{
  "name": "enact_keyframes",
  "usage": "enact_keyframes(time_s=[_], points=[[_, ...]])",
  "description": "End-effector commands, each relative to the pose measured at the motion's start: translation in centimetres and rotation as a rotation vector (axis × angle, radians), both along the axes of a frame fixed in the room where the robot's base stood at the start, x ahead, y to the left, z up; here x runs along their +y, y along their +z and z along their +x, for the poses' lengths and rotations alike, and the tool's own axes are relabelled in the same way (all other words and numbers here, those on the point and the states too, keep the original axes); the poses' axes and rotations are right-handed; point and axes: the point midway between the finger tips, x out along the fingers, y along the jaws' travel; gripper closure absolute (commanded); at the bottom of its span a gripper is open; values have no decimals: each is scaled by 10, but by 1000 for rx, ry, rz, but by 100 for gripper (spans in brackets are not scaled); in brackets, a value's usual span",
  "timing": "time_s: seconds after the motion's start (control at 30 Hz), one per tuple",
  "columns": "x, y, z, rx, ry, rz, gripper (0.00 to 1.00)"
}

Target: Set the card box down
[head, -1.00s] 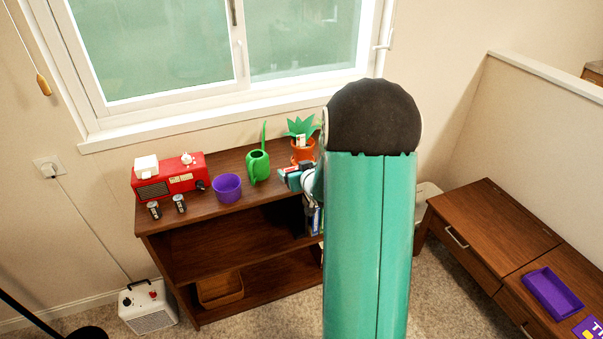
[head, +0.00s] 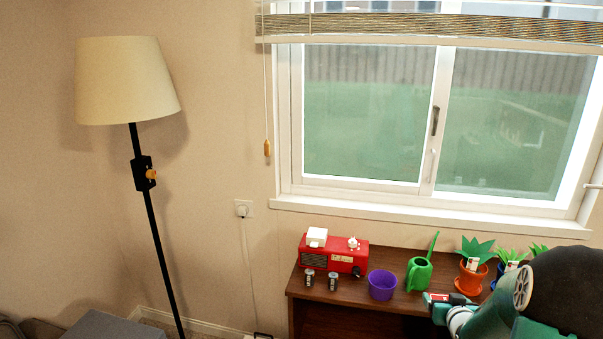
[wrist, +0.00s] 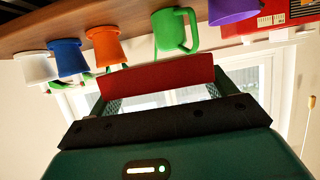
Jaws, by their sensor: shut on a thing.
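The card box (wrist: 158,88) shows as a red panel between the two green fingers in the wrist view. My gripper (wrist: 160,84) is shut on it. In the head view the box (head: 438,297) is a small red and white patch at my gripper (head: 440,309), near the front of the wooden hutch top (head: 340,297), by the green watering can and orange pot. I cannot tell whether the box touches the hutch. Most of its faces are hidden by my gripper and the angle.
On the hutch top stand a red radio (head: 345,261), two small shakers (head: 321,280), a purple pot (head: 382,285), a green watering can (head: 419,273) and an orange plant pot (head: 470,279). Blue (wrist: 70,58) and white (wrist: 36,68) pots stand beyond. A lamp (head: 125,80) is left.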

Motion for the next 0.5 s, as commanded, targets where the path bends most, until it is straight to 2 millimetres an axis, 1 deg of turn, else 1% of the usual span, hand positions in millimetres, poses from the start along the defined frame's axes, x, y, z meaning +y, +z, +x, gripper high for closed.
enact_keyframes(time_s=[0.03,0.07,0.1,0.17,0.2,0.23,0.33,0.4,0.5], points=[[22,-13,6,4,27,5,45],[34,-19,8,5,40,5,45],[52,-30,12,6,59,5,45],[81,-46,15,7,89,5,45],[100,-56,17,6,107,5,45],[114,-65,17,7,119,6,45],[161,-91,14,8,159,5,45],[192,-109,8,7,183,4,45],[228,-130,-4,8,209,2,45]])
